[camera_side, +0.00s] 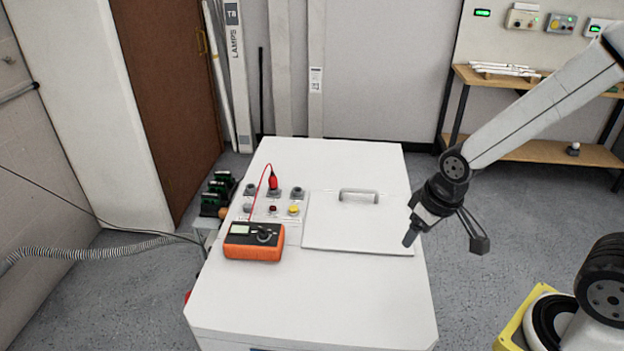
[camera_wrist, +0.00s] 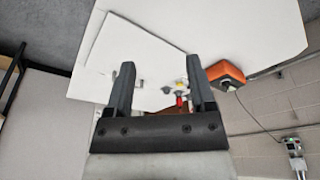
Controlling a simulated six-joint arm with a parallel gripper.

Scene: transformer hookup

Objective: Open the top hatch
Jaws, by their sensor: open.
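The top hatch (camera_side: 350,226) is a flat white square panel lying closed on top of the white cabinet (camera_side: 310,290). Its grey bar handle (camera_side: 358,196) stands near the panel's far edge. My gripper (camera_side: 445,241) is open and empty, to the right of the hatch and apart from the handle. In the wrist view, the hatch (camera_wrist: 125,42) shows beyond my open fingers (camera_wrist: 158,66).
An orange multimeter (camera_side: 254,241) sits on the cabinet left of the hatch. A red plug (camera_side: 273,182) with a red lead stands among several knobs and buttons. A wooden bench (camera_side: 530,145) is at the back right. The cabinet top in front of the hatch is clear.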

